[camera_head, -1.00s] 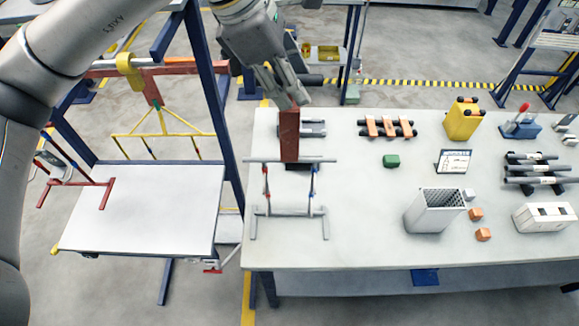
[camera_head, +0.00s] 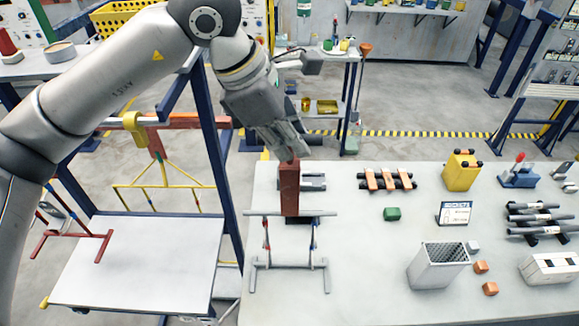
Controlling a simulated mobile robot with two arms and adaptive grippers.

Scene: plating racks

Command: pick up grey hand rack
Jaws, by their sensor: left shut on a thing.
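The grey hand rack (camera_head: 291,213) is a grey frame with a top bar, red and blue parts on its legs, and long grey feet. It appears to stand upright on the left part of the white table (camera_head: 370,285). Its red-brown upright handle (camera_head: 289,190) rises from the middle of the bar. My left gripper (camera_head: 290,158) reaches down from above and is shut on the top of this handle. The fingertips partly hide the handle's upper end. My right gripper is not in view.
A second white table (camera_head: 140,262) with a red rack (camera_head: 75,235) lies left, beyond a blue post (camera_head: 216,150).

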